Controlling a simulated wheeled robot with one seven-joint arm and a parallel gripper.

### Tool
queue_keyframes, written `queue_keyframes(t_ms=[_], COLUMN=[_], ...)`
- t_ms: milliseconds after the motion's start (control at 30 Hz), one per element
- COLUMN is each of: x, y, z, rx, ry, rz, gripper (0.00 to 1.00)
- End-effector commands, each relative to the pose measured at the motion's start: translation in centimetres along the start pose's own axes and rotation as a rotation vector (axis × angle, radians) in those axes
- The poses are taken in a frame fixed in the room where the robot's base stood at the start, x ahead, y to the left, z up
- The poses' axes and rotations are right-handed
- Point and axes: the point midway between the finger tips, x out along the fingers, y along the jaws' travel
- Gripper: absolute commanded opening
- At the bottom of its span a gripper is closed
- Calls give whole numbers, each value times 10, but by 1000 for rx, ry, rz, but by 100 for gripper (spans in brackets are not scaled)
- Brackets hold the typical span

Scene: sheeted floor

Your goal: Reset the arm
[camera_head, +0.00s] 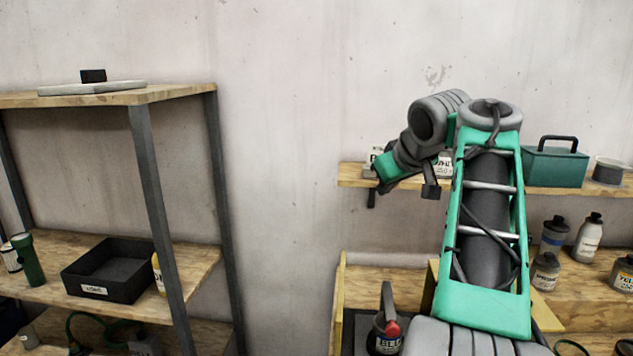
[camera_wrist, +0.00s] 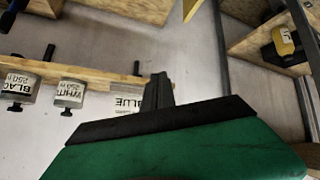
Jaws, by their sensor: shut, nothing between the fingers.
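My arm reaches up on the right of the head view, in front of the wall shelf (camera_head: 349,181). Its forearm stands upright, and its wrist is bent over to the left. In the wrist view my gripper (camera_wrist: 160,78) shows as dark fingers shut together beyond a green housing, with nothing between them. In the head view the hand is small and partly hidden, and its fingers are unclear. No held object shows.
The wall shelf holds small labelled containers (camera_wrist: 71,92) and a green toolbox (camera_head: 555,166). Bottles (camera_head: 588,238) stand on the bench at right. A shelving rack at left holds a black bin (camera_head: 108,270). Bare wall separates rack and arm.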

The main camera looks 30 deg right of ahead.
Motion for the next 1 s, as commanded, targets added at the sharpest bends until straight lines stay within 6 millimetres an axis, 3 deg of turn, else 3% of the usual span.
queue_keyframes(t_ms=[67,133,267,400,500,600,700,800,1000], x=[6,16,37,48,51,51,51,52,53], y=[-20,-57,-158,-257,-309,-338,-350,-352,-352], z=[0,3,35,109,177,240,280,296,297], rx=[7,24,62,75,60,35,15,8,9], ry=[-5,-21,-90,-207,-297,-373,-417,-435,-438], rz=[-25,-69,-171,-243,-262,-259,-249,-241,-240], gripper=[0,0,0,0,0,0,0,0,0])
